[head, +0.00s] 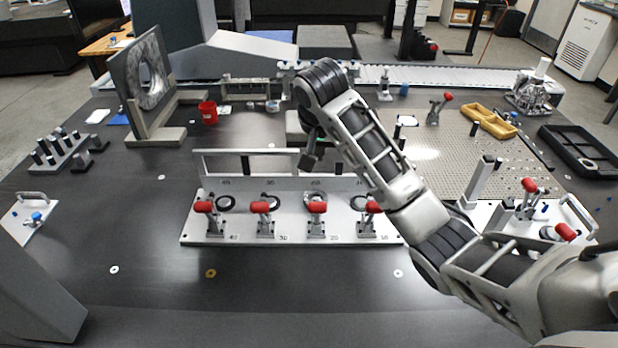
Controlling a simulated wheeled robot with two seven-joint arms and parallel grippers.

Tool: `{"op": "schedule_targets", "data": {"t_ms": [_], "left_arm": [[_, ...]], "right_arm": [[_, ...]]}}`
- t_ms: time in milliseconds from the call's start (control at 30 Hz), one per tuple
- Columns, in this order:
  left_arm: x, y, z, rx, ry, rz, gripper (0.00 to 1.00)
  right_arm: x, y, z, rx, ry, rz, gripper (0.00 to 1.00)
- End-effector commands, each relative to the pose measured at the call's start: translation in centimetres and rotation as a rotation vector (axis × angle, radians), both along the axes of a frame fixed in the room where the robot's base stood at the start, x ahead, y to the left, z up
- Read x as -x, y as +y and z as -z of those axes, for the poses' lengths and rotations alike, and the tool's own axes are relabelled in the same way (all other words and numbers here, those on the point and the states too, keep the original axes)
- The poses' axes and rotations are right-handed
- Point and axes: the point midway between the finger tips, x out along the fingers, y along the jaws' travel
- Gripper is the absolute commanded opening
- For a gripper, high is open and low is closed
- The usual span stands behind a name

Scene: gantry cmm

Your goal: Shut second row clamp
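A light grey fixture plate (190,238) lies in the middle of the dark table. A row of toggle clamps with red handles stands along it: the far-left clamp (204,207), the second from left (261,207), the second from right (317,208) and the far-right one (373,207). Dark rings lie behind the clamps, with printed numbers near them. My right gripper (309,162) hangs above the plate's back edge, behind the second clamp from the right and apart from it. Its fingers are too small and dark to tell open from shut. My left gripper is not seen.
My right arm hides the plate's right end. A frame with a round opening (148,75) and a red cup (208,112) stand back left. A perforated plate (450,150) and more red-handled clamps (529,187) are at right. The table's front is mostly clear.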

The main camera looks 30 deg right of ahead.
Motion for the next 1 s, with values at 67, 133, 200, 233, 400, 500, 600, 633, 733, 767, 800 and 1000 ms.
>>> {"op": "schedule_targets", "data": {"t_ms": [67,133,200,233,400,500,600,633,733,767,800,1000], "left_arm": [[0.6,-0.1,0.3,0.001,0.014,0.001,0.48],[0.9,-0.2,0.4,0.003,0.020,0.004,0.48],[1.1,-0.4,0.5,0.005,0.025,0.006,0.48],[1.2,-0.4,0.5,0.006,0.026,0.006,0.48],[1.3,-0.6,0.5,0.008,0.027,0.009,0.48],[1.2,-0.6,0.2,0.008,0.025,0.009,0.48],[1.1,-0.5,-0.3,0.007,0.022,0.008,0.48],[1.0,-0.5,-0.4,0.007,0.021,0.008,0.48],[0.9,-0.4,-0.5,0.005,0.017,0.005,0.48],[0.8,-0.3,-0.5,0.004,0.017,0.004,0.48],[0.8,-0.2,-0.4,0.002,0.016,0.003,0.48],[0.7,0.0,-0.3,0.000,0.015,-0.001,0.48]], "right_arm": [[-0.3,-0.3,1.1,0.001,0.006,0.002,0.00],[-0.7,-0.5,2.3,0.002,0.008,0.001,0.00],[-1.3,-0.8,3.6,0.002,0.008,0.001,0.00],[-1.5,-0.9,4.2,0.003,0.008,0.002,0.00],[-3.0,-1.6,7.5,0.001,0.006,0.001,0.00],[-3.1,-1.6,9.0,0.002,0.006,-0.002,0.00],[-1.9,-1.0,9.9,0.001,0.004,-0.003,0.00],[-1.7,-0.9,10.1,0.001,0.005,-0.003,0.00],[-1.1,-0.6,10.7,0.000,0.003,-0.001,0.00],[-0.9,-0.5,10.8,0.000,0.003,-0.001,0.00],[-0.8,-0.5,11.0,0.000,0.003,-0.001,0.00],[-0.7,-0.4,11.1,0.001,0.002,-0.001,0.00]]}}
